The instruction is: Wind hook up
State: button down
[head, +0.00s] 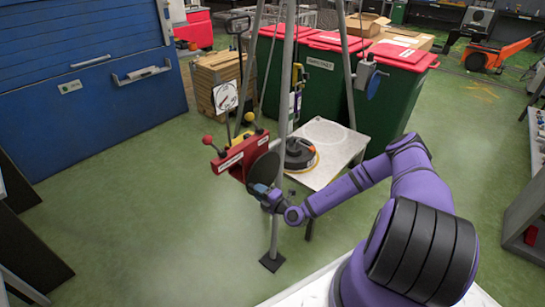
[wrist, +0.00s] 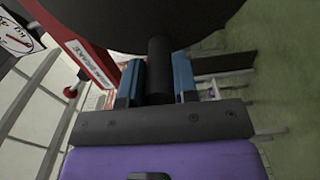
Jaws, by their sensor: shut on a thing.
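A red winch-like box (head: 238,153) with a white label is mounted at the near leg of a tall grey frame. A dark round wheel (head: 263,169) is on its right side. My gripper (head: 268,193) is at the lower edge of this wheel. In the wrist view its blue fingers (wrist: 158,82) are shut on a black cylindrical handle (wrist: 159,66) that projects from the dark wheel (wrist: 150,18). A slim yellow and dark piece (head: 297,85) hangs inside the frame above the table; I cannot tell whether it is the hook.
A white-topped table (head: 333,170) bears a round black device (head: 299,153) under the frame. Red-lidded green bins (head: 315,83) stand behind. Levers with red knobs (head: 208,140) rise from the red box.

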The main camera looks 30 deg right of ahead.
jog(key=shift+w+d+r+m, duration=0.1)
jog(key=shift+r+m, duration=0.6)
jog(key=c, duration=0.7)
grip_release()
jog(key=shift+f, duration=0.1)
jog(key=shift+v, duration=4.15)
